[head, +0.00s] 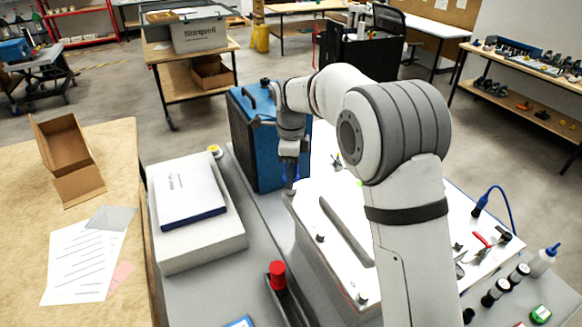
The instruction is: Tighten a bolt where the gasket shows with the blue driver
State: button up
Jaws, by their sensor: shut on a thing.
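My gripper (290,164) points down at the far left corner of the white analyser housing (330,262), in front of a blue case. It is shut on a slim tool with a little blue showing, which looks like the blue driver (290,184). The tool's lower end is near the housing's corner; I cannot tell whether it touches a bolt. A dark bolt or knob (320,238) stands on the left edge of the housing, and another (362,297) nearer the front. My arm hides the housing's middle. I cannot make out a gasket.
The blue case (245,145) stands close behind my gripper. A white box (190,195) lies on a pale block to the left. A red-topped item (277,275) stands in front. Loose tools, including red-handled pliers (480,239), and bottles lie at the right.

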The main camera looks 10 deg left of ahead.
grip_shut()
jog(key=shift+r, duration=0.15)
jog(key=shift+w+a+r+p, duration=0.1)
jog(key=shift+w+r+p, duration=0.05)
jog(key=shift+r+p, duration=0.3)
jog(key=shift+s+r+p, duration=0.2)
jog(key=shift+r+p, duration=0.25)
jog(key=shift+r, duration=0.3)
jog(key=shift+w+r+p, duration=0.1)
jog(key=shift+r+p, duration=0.15)
jog(key=shift+p, duration=0.05)
jog(key=shift+r+p, duration=1)
jog(key=shift+r, duration=0.45)
